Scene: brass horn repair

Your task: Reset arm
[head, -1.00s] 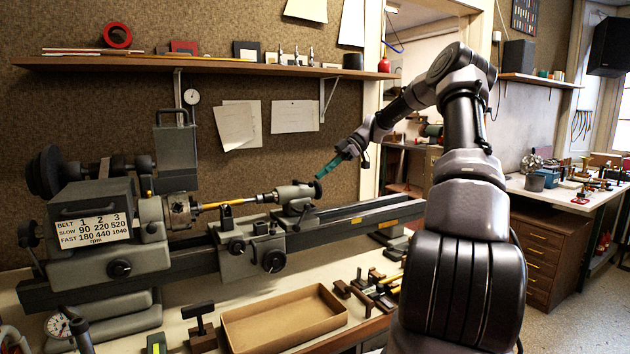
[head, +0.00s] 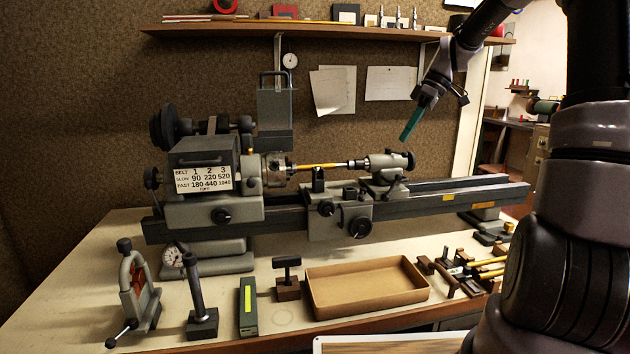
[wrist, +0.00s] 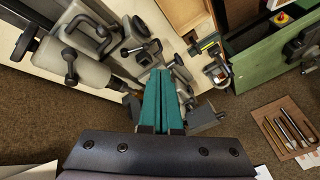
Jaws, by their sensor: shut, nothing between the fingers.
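My gripper (head: 412,124) has teal fingers and hangs in the air above the right end of the lathe (head: 300,170), just above and right of the tailstock (head: 386,168). In the wrist view, my gripper's teal fingers (wrist: 161,90) lie side by side, closed, with nothing held. My arm reaches in from the upper right of the head view. Below the fingers the wrist view shows parts of the lathe (wrist: 92,72) and the bench.
An open cardboard tray (head: 365,302) lies on the bench (head: 110,275) in front of the lathe. A shelf (head: 330,30) runs along the wall above. Free air lies between shelf and lathe.

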